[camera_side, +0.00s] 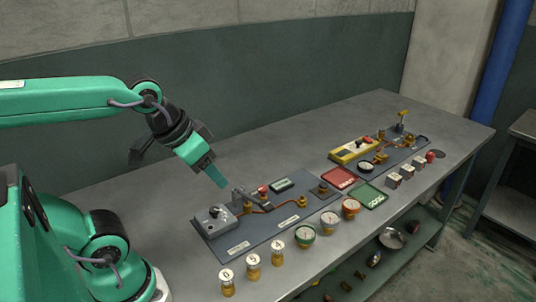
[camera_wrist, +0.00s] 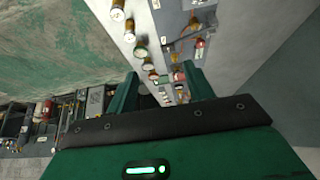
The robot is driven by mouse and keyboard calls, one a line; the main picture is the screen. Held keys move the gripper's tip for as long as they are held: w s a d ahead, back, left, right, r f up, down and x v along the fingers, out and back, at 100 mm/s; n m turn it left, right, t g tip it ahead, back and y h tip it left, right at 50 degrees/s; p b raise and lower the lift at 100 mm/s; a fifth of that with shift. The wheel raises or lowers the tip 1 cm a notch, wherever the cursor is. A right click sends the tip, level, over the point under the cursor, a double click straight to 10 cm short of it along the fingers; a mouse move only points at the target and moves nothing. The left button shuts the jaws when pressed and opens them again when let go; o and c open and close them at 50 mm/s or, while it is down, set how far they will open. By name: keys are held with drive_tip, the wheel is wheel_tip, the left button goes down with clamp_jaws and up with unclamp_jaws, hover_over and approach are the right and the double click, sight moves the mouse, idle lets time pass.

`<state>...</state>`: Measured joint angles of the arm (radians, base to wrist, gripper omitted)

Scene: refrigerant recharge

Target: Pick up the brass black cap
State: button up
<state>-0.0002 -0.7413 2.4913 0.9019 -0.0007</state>
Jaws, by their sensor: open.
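My gripper (camera_side: 212,172) is raised above the left part of the bench, over the near grey board, and points down and to the right. In the wrist view its two green fingers (camera_wrist: 162,84) stand apart with nothing between them. I cannot single out the brass black cap for sure. A round piece with a black rim (camera_side: 365,167) lies by the far board, but I cannot tell whether it is a cap or a gauge. Brass fittings (camera_side: 301,201) sit on the near board. My gripper is well apart from all of these.
The grey bench (camera_side: 140,192) holds the near board (camera_side: 253,243) and a far board. Along its front edge stand small brass cylinders (camera_side: 253,260), round gauges (camera_side: 305,236) and grey blocks (camera_side: 393,180). A red tray (camera_side: 340,178) and a green tray (camera_side: 370,197) lie between. A lower shelf holds loose parts.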

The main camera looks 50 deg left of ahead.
drive_tip(key=w+r+g, duration=0.1)
drive_tip(key=w+r, duration=0.3)
drive_tip(key=w, duration=0.6)
drive_tip(key=n+g, duration=0.2)
drive_tip(key=g, duration=0.3)
hover_over(324, 184)
wheel_tip(324, 184, down, 19)
drive_tip(key=shift+r, duration=0.15)
drive_tip(key=shift+f, duration=3.9)
drive_tip(key=c, duration=1)
